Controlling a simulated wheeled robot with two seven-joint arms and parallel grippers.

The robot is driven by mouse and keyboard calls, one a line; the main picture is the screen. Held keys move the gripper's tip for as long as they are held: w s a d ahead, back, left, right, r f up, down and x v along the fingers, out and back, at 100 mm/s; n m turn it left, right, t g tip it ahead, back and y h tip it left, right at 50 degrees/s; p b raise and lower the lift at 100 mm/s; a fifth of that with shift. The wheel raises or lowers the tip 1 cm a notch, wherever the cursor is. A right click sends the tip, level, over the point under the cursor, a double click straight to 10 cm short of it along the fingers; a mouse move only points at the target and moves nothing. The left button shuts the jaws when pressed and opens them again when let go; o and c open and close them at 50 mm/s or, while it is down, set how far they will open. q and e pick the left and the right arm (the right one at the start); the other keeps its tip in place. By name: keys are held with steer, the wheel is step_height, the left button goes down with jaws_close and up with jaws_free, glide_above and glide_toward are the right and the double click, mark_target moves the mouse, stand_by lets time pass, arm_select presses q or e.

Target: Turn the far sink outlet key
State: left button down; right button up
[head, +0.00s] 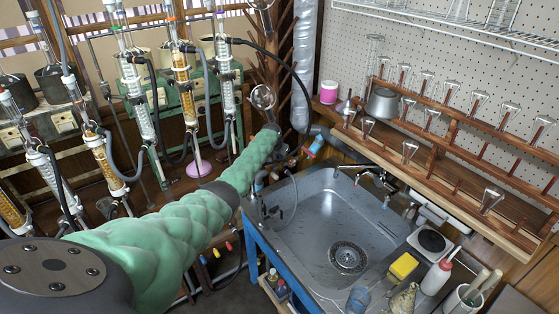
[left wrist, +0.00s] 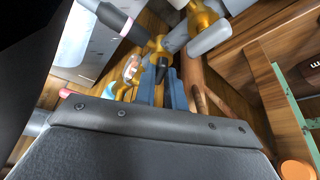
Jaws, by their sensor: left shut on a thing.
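My left arm, in a green sleeve, reaches in the head view to the far left corner of the sink (head: 325,215). Its gripper is small and mostly hidden there. In the left wrist view my left gripper (left wrist: 161,88) has its two blue-grey fingers close together on a dark key (left wrist: 161,72). The key sits on a brass-coloured outlet fitting (left wrist: 158,47); the fingers cover part of it. Whether the key is turned cannot be told. My right gripper is not in view.
Grey pipes and another brass fitting (left wrist: 202,18) crowd the gripper. Glass columns (head: 185,85) stand on the left. A wooden rack (head: 450,135) with glassware is on the right. A yellow sponge (head: 403,266) and bottles line the sink's near right edge.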

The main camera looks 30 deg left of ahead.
arm_select(q)
steer(key=c, duration=1.5)
jaws_free()
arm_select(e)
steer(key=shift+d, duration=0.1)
arm_select(q)
steer(key=shift+o, duration=0.2)
steer(key=shift+r, duration=0.1)
steer(key=shift+s+r, duration=0.25)
steer(key=shift+r, duration=0.25)
steer(key=b+v, duration=0.1)
steer(key=v, duration=0.5)
steer(key=shift+r+b, duration=0.25)
steer(key=shift+b, duration=0.1)
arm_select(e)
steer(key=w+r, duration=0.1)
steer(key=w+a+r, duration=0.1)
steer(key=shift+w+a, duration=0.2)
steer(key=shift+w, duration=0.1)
